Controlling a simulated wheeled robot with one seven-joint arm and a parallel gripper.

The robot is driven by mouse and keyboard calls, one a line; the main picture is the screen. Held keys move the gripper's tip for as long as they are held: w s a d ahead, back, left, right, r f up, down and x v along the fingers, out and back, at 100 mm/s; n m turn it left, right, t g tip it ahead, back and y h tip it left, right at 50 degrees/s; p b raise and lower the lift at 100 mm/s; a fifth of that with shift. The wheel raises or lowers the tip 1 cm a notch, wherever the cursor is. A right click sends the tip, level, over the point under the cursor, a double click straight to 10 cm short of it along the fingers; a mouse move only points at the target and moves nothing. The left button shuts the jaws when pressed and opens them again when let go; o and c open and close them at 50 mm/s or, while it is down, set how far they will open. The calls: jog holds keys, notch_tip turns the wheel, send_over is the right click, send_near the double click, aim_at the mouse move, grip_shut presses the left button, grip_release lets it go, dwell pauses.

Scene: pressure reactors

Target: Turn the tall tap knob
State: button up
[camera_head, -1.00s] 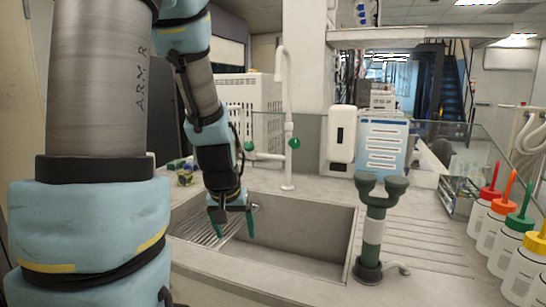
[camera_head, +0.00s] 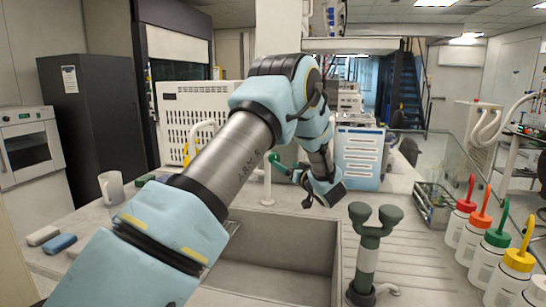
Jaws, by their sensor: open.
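The tall white tap (camera_head: 267,186) stands behind the sink (camera_head: 285,240). Its lower post shows, and my arm hides its upper part. A green knob (camera_head: 272,157) shows on its right side, just beside my arm. My gripper (camera_head: 292,184) is open behind the sink's back edge, to the right of the tap post, with its fingers pointing left. One teal finger overlaps the lower right edge of the knob in the picture. I cannot tell whether they touch.
A green double-headed fixture (camera_head: 368,255) stands right of the sink. Several wash bottles (camera_head: 497,235) line the right edge, and a wire basket (camera_head: 433,205) stands behind them. A white mug (camera_head: 112,188) and two small blocks (camera_head: 60,243) are at left.

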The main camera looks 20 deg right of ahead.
jog(key=w+p, duration=0.1)
jog(key=w, duration=0.2)
jog(key=w+a+p, duration=0.1)
jog(key=w, duration=0.2)
jog(key=w+a+p, duration=0.1)
jog(key=w, duration=0.2)
jog(key=shift+w+p, duration=0.3)
jog(key=shift+w, duration=0.05)
jog(key=shift+c, duration=0.3)
grip_shut()
